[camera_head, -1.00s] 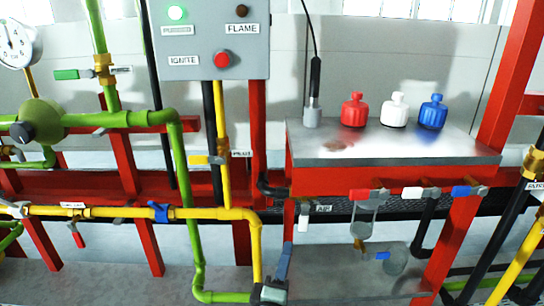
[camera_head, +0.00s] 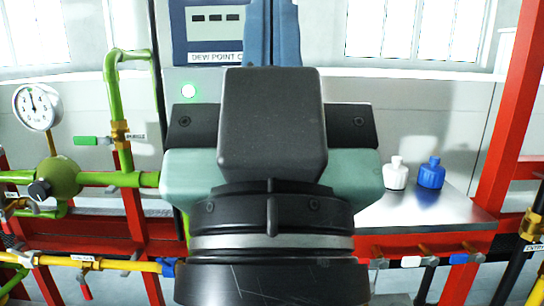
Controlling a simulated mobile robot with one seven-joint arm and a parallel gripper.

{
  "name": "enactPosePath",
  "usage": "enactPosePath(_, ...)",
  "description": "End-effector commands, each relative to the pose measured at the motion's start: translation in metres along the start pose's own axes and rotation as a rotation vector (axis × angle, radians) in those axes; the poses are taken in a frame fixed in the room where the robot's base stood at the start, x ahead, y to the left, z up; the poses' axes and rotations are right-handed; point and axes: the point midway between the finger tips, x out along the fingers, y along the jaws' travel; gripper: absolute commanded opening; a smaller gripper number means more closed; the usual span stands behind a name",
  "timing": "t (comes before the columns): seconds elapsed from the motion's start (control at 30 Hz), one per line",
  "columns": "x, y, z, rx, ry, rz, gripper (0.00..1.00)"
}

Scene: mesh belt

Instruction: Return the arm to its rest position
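My gripper (camera_head: 272,22) and the wrist behind it fill the middle of the head view, seen from the back. Its two blue-grey fingers point up and lie side by side with no clear gap, and nothing shows between them. The finger ends reach the top edge of the picture. My raised arm hides most of the control panel (camera_head: 196,82), whose lit green lamp still shows at its left. The red bottle is hidden too.
A white bottle (camera_head: 396,174) and a blue bottle (camera_head: 431,173) stand on the metal shelf (camera_head: 455,205) at right. A dial gauge (camera_head: 38,107) and green pipes are at left. A yellow pipe (camera_head: 120,265) runs low. A red post (camera_head: 512,110) rises at right.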

Motion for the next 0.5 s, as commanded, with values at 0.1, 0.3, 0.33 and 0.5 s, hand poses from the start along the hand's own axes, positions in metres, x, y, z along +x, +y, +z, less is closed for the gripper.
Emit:
enactPosePath(0.1, 0.040, 0.000, -0.037, -0.002, -0.001, 0.000, 0.00)
enactPosePath(0.3, 0.086, 0.000, -0.080, -0.003, -0.002, 0.000, 0.00)
enactPosePath(0.33, 0.092, 0.000, -0.086, -0.003, -0.002, 0.000, 0.00)
enactPosePath(0.5, 0.128, -0.001, -0.120, -0.003, -0.002, 0.000, 0.00)
